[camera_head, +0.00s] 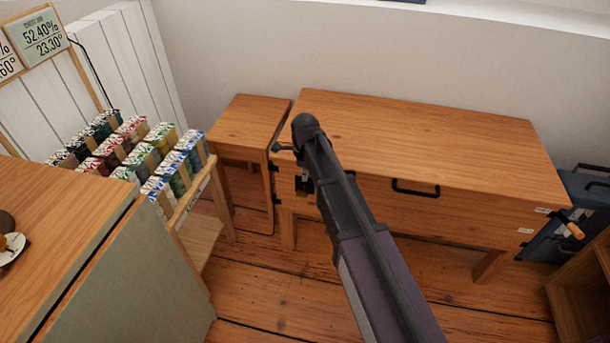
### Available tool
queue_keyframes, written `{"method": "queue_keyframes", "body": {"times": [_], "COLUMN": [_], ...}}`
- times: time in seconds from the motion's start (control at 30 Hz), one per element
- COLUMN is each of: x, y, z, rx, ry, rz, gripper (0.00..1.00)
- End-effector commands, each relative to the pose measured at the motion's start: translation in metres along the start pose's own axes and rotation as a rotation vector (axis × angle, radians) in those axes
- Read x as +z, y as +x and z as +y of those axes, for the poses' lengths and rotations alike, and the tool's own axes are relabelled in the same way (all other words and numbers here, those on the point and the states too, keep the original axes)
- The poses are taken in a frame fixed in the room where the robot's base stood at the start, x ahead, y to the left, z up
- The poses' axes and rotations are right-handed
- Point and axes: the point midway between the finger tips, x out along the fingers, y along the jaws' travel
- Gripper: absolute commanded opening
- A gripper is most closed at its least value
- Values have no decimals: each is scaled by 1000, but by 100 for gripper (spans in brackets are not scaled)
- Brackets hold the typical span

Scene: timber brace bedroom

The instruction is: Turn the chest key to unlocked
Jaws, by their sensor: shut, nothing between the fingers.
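The wooden chest (450,145) stands against the back wall, its lid down. A black handle (415,189) is on its front. My gripper (283,147) is shut and empty at the chest's left end, at the tip of my dark arm. A small brass-coloured part with black around it (302,185) shows on the front left, just below my gripper; I cannot tell whether it is the key or its lock. My arm hides part of the chest front. I cannot tell whether my gripper touches anything.
A small wooden table (240,122) stands left of the chest. A rack of coloured boxes (145,160) and a cabinet (130,270) are at left. An orange-ended lever (573,228) juts out at the chest's right. A sign (38,37) reads 52.40% and 23.30°. Plank floor is clear in front.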

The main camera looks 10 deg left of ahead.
Motion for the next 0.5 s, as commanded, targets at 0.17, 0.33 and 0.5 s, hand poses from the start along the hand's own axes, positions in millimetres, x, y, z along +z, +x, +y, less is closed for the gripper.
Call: {"method": "queue_keyframes", "body": {"times": [0.17,0.33,0.5], "x": [0,0,0], "y": [18,31,44], "z": [0,0,0], "rx": [0,0,0], "ry": [0,0,0], "rz": [0,0,0], "gripper": [0,0,0]}}
